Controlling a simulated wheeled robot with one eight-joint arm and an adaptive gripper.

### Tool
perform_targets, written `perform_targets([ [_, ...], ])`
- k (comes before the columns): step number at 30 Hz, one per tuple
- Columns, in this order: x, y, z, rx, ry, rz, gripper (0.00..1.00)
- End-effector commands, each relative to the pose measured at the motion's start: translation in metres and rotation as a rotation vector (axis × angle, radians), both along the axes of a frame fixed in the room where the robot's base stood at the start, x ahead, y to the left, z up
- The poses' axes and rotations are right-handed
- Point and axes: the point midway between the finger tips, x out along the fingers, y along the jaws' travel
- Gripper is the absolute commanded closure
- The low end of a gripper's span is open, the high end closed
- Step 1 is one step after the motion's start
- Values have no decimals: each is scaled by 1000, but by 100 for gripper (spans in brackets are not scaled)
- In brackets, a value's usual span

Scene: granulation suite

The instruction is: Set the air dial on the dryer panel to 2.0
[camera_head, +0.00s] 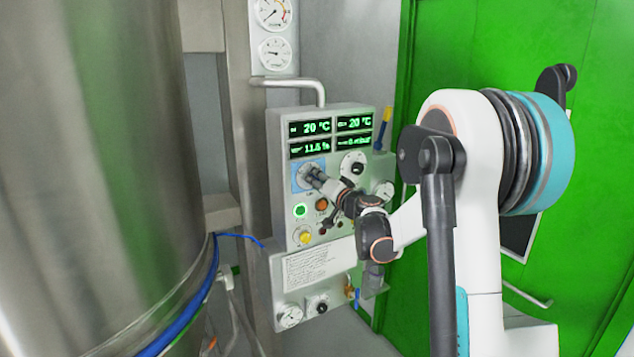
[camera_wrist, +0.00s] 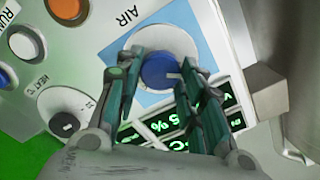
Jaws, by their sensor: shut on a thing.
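The dryer panel (camera_head: 283,222) is a grey box on the wall in the head view. Its air dial (camera_head: 303,177) is a pale disc on a light-blue patch at the upper left of the controls, partly covered by my gripper (camera_head: 318,178). In the wrist view the air dial (camera_wrist: 184,43) has a blue knob (camera_wrist: 158,71) with a white pointer line towards the right of the picture. "AIR" is printed beside it. My gripper (camera_wrist: 165,82) has its fingers on both sides of the knob, shut on it. The scale numbers cannot be read.
The heat dial (camera_wrist: 60,102) has a black knob beside the air dial. Lit displays (camera_head: 311,127) read 20 °C and 11.5 %. Buttons (camera_head: 300,211) sit below the dial. A large steel vessel (camera_head: 90,180) stands left, a green door (camera_head: 470,50) right.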

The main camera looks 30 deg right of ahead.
Motion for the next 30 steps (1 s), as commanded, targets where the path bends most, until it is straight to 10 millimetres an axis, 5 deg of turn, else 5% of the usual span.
perform_targets([
  [30, 0, -1, -2, 832, 29, -2, 88],
])
